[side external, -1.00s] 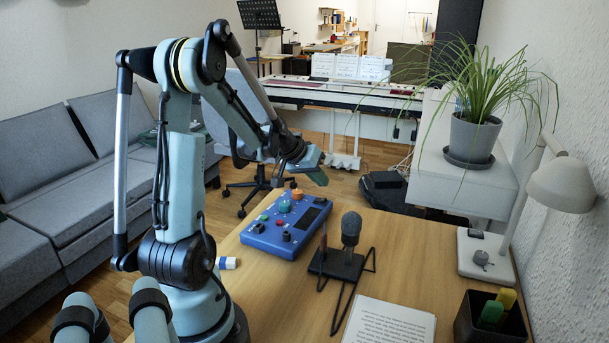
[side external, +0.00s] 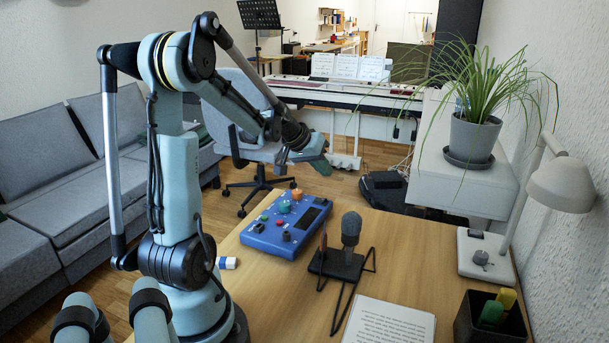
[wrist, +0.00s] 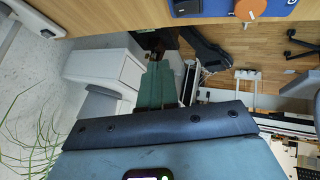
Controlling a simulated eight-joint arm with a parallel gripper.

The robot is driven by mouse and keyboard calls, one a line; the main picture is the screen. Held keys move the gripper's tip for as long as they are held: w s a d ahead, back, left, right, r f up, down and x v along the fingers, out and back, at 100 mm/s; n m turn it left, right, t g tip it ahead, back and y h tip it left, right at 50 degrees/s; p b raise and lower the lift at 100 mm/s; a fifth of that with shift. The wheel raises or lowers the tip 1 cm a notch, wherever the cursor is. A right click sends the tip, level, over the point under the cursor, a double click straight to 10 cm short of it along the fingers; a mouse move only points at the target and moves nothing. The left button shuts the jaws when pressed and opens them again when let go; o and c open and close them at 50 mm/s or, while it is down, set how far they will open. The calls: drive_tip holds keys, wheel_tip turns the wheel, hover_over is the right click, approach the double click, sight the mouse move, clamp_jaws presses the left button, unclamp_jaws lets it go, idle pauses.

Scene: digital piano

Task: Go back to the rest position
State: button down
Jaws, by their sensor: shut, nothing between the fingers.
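My gripper (side external: 321,166) is held in the air above and beyond the far right edge of the blue control box (side external: 262,243) in the side view. Its teal fingers are shut with nothing between them; they also show together in the wrist view (wrist: 157,88). The blue box lies on the wooden desk (side external: 400,263), apart from my gripper. It carries an orange knob (side external: 298,194), a green knob (side external: 285,206) and smaller controls. In the wrist view part of the box (wrist: 205,8) shows at the top edge.
A microphone (side external: 351,228) stands on a black wire stand right of the box. A lamp (side external: 562,185), a potted plant (side external: 474,138), a pen cup (side external: 490,320) and a printed sheet (side external: 388,322) are right. A digital piano (side external: 345,93) and office chair (side external: 250,90) are behind.

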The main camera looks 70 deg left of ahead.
drive_tip(key=d+r+m, duration=0.3)
drive_tip(key=d+m, duration=0.1)
drive_tip(key=d, duration=1.2)
drive_tip(key=s+d+m, duration=0.3)
drive_tip(key=s+d, duration=0.3)
drive_tip(key=d, duration=0.6)
drive_tip(key=shift+s+d+f+m+g+h, duration=0.3)
drive_tip(key=shift+s+d+f+h, duration=0.05)
drive_tip(key=shift+s+f+h, duration=0.05)
